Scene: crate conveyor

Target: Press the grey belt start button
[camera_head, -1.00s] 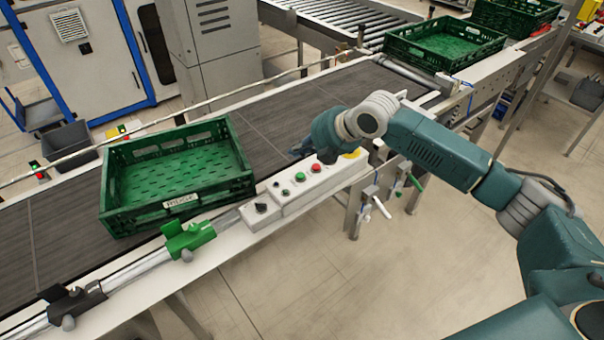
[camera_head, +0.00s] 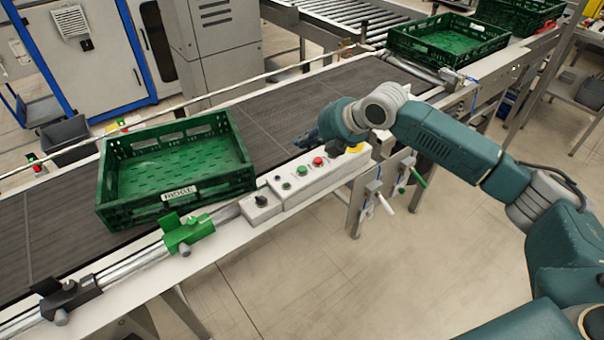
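A pale control box (camera_head: 325,176) sits on the conveyor's near edge. It carries a green button (camera_head: 302,170), a red button (camera_head: 318,161), a small dark greyish button (camera_head: 286,185), a black knob (camera_head: 260,200) and a yellow part (camera_head: 356,148). I cannot tell for sure which button is the grey start button. My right gripper (camera_head: 304,140) hangs over the belt just behind the box, pointing left. It appears apart from the buttons and holds nothing that I can see. Its fingers are small and dark, so their opening is unclear. My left gripper is not in view.
A green crate (camera_head: 178,192) with a white label stands on the dark belt (camera_head: 260,120), left of the box. A green clamp (camera_head: 188,233) is on the near rail. More green crates (camera_head: 448,40) stand at the upper right. Open floor lies in front.

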